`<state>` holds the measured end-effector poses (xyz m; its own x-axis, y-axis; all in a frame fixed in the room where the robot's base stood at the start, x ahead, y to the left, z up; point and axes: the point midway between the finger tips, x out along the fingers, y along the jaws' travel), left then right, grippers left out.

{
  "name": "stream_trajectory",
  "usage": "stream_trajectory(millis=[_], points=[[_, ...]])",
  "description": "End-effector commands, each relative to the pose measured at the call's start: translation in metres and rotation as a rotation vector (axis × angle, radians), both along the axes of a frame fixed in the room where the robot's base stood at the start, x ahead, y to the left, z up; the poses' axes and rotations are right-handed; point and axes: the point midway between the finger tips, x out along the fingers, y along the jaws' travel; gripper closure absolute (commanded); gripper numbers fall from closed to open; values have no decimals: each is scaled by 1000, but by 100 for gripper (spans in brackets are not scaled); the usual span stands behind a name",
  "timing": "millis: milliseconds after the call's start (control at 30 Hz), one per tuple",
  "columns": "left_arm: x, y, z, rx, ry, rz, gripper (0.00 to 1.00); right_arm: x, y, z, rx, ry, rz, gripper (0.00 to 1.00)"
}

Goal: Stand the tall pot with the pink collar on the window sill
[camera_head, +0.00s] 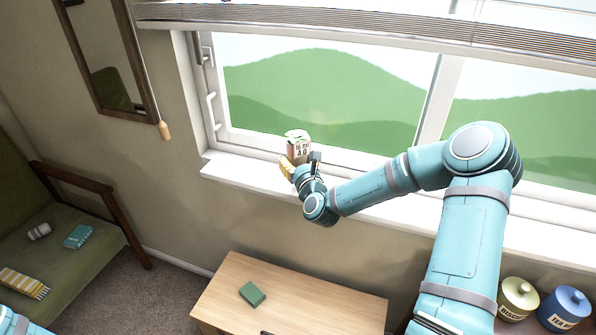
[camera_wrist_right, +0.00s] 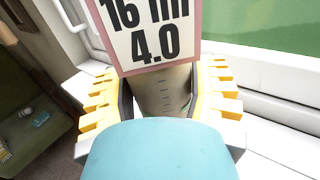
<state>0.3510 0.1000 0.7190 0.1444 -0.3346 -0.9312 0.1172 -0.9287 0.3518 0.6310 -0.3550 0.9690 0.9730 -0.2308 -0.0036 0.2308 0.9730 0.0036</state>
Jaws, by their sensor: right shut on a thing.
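The tall pot (camera_head: 298,145) has a pink-edged pale label with dark print and a little green at its top. My right gripper (camera_head: 300,166) is shut on it at the window, above the left part of the white window sill (camera_head: 233,174). In the right wrist view the label (camera_wrist_right: 155,38) fills the top middle, and the grey-brown lower body (camera_wrist_right: 163,95) is between the yellow fingers. The pot looks about upright. Its base is hidden by my gripper, so I cannot tell whether it touches the sill. My left gripper is not in view.
The window pane and frame (camera_head: 436,100) stand close behind the pot. The sill is bare to the left of my gripper. Two canisters (camera_head: 518,297) stand at lower right. A green armchair (camera_head: 60,215) is at left.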

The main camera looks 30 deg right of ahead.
Motion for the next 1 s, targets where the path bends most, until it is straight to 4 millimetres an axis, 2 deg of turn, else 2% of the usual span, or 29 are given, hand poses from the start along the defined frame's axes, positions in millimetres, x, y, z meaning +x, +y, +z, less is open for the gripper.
stream_trajectory(millis=[33,167,567,600,633,667,1000], points=[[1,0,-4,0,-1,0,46,0,0,-10,1,2,1,81],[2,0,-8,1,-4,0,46,0,0,-26,1,1,0,81],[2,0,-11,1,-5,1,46,0,0,-31,0,0,0,81],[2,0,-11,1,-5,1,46,0,0,-31,0,1,1,27],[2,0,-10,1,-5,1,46,0,0,-30,0,1,0,16],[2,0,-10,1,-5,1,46,0,0,-30,0,1,0,10],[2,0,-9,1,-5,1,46,0,0,-28,0,0,1,10]])
